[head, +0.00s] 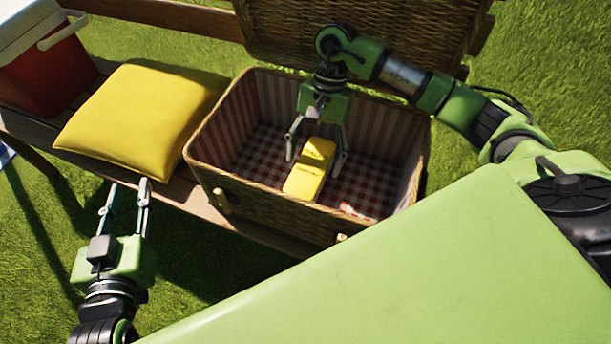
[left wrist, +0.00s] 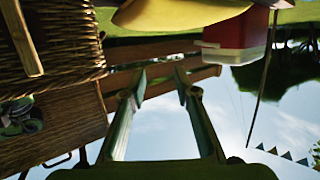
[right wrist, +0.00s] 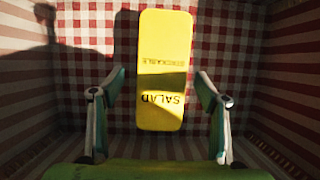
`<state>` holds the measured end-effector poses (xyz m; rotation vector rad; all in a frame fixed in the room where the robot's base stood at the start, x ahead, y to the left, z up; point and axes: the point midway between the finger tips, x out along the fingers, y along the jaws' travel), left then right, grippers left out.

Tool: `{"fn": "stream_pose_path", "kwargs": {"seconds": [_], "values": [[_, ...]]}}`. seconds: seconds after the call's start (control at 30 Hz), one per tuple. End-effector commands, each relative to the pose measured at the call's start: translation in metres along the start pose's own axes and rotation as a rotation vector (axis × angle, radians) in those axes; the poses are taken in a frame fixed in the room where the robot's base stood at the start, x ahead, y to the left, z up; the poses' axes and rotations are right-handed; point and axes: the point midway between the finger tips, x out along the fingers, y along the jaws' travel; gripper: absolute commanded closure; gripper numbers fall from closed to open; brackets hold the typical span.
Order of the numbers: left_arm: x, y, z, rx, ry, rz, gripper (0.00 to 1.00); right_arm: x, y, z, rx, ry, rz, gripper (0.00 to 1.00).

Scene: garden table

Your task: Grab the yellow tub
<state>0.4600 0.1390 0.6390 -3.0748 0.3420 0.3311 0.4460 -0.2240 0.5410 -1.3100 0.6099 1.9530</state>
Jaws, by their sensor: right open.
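The yellow tub (head: 304,182) lies in the wicker basket (head: 262,214), on its red-and-white checked lining. The right wrist view shows the tub (right wrist: 162,55) with the word SALAD on its top. My right gripper (head: 317,156) reaches down into the basket over the tub. Its fingers are open, one on each side of the tub's near end in the right wrist view (right wrist: 160,95), with gaps visible. My left gripper (head: 128,190) is open and empty, outside the basket at the left; its spread fingers also show in the left wrist view (left wrist: 160,75).
The basket's lid (head: 370,30) stands open behind my right arm. A yellow cushion (head: 140,118) and a red cooler with a white lid (head: 48,70) are on the wooden bench (head: 172,200) left of the basket. The basket walls surround my right gripper closely.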

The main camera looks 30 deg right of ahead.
Motion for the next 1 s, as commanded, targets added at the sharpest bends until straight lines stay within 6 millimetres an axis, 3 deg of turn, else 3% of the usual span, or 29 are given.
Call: {"fn": "stream_pose_path", "kwargs": {"seconds": [0.17,0.5,0.83,0.87,1.0], "values": [[0.002,0.002,-0.014,0.0,0.065,0.004,0.72,0.013,-0.001,0.001,0.0,-0.004,-0.002,0.32],[-0.003,0.008,-0.067,-0.004,0.315,0.018,0.72,0.053,-0.004,0.0,0.001,-0.005,-0.002,0.32],[-0.005,0.009,-0.077,-0.005,0.357,0.02,0.72,0.059,-0.004,0.0,0.001,-0.003,-0.003,0.32],[-0.005,0.009,-0.076,-0.005,0.356,0.02,0.72,0.059,-0.004,0.0,0.001,-0.003,-0.003,0.35],[-0.005,0.009,-0.076,-0.005,0.356,0.02,0.72,0.059,-0.004,0.0,0.001,-0.003,-0.003,0.71]]}}
